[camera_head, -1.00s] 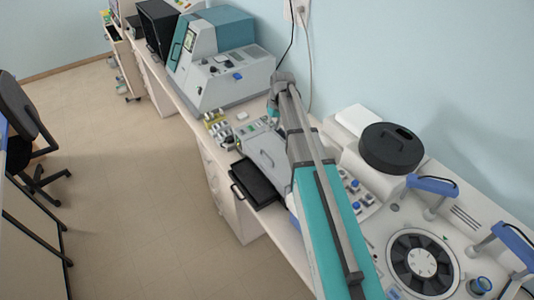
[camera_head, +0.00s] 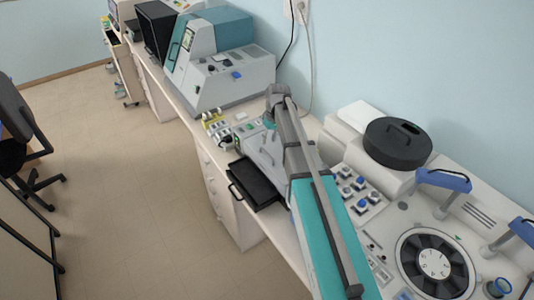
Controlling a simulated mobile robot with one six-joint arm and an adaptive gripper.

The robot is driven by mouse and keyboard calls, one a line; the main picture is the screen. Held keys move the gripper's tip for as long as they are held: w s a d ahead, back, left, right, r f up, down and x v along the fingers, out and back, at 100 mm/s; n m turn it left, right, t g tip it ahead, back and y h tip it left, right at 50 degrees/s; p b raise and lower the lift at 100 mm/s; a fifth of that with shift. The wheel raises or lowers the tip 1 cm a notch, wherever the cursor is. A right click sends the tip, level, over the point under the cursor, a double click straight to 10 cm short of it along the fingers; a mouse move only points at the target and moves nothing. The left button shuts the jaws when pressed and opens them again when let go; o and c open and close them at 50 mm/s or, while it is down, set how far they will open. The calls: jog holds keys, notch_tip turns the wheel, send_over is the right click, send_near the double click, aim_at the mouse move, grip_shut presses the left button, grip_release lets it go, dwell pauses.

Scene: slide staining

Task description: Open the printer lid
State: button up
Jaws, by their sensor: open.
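A low grey device with a handle on its sloping front panel (camera_head: 262,146) sits on the bench just left of my arm. It looks like the printer, though I cannot be sure. Its panel appears shut, and my arm covers its right side. A black open tray (camera_head: 256,184) juts out in front of it, over the bench edge. My teal and grey arm reaches from the bottom of the picture to a grey joint above the device. My gripper cannot be made out; it is hidden behind or below the end of the arm.
A large grey and teal machine (camera_head: 222,70) stands farther along the bench. At right are a black round lid (camera_head: 397,146) and a machine with a dark carousel (camera_head: 434,264). Small bottles (camera_head: 216,124) stand left of the device.

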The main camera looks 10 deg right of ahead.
aim_at(266, 152)
jog(key=shift+s+a+f+b, duration=0.1)
jog(key=shift+a+f+b, duration=0.15)
jog(key=shift+f+b, duration=1)
jog(key=shift+s+a+f+b, duration=0.1)
jog(key=shift+a+f+b, duration=0.1)
jog(key=shift+f+b, duration=0.95)
jog(key=shift+f, duration=0.15)
grip_shut()
